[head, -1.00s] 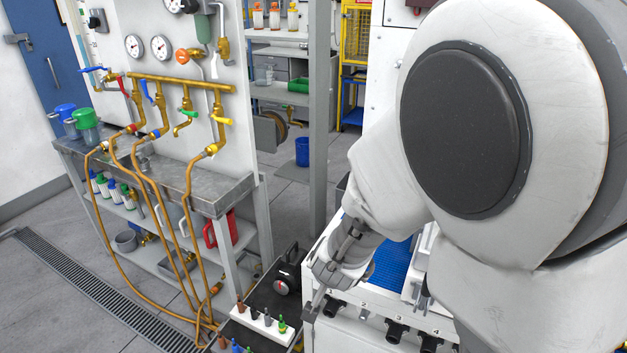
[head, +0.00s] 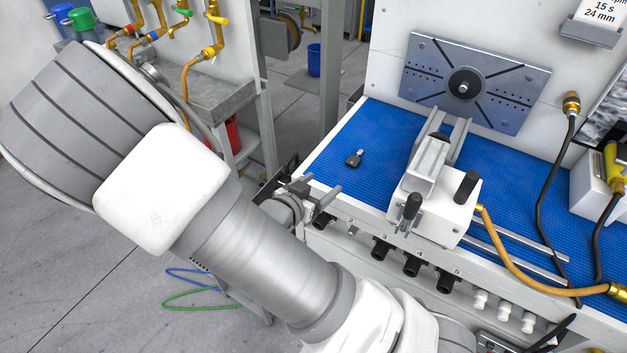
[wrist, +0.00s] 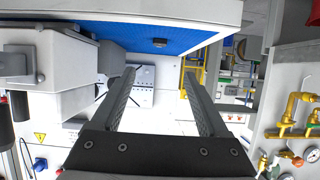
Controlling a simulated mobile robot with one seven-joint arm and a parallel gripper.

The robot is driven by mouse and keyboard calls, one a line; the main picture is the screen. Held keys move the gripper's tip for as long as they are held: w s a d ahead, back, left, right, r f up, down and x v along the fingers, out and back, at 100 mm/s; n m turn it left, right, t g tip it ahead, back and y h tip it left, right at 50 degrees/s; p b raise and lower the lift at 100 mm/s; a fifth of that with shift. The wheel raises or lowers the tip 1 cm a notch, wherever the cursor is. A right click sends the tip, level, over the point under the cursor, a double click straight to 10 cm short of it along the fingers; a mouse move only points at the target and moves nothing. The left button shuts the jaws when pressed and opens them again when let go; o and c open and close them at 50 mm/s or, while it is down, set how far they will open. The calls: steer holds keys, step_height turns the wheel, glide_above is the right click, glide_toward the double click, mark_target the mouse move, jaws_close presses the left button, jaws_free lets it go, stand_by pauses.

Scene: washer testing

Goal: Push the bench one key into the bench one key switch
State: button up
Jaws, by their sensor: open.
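A small dark key (head: 355,157) lies flat on the blue mat of the bench, left of the white clamp unit. It also shows as a dark shape near the mat's edge in the wrist view (wrist: 160,43). My gripper (head: 316,192) is open and empty at the bench's front left corner, in front of the key and apart from it. Its two spread fingers (wrist: 158,74) show in the wrist view with nothing between them. A small metallic fitting (head: 352,230) sits on the front panel beside the black knobs; I cannot tell whether it is the key switch.
The white clamp unit (head: 436,198) with black handles stands on the blue mat (head: 340,180). Black knobs (head: 381,248) stick out of the front panel. An orange hose (head: 520,272) runs at the right. The mat around the key is clear.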

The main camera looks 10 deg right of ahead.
mark_target(354, 159)
steer(key=b+x, duration=0.1)
steer(key=x, duration=0.7)
steer(key=b+x, duration=0.1)
steer(key=x, duration=0.8)
steer(key=shift+w+d+r, duration=0.15)
steer(key=shift+w+d, duration=0.05)
steer(key=shift+d, duration=0.05)
jaws_close()
step_height(354, 159, up, 8)
steer(key=p, duration=0.5)
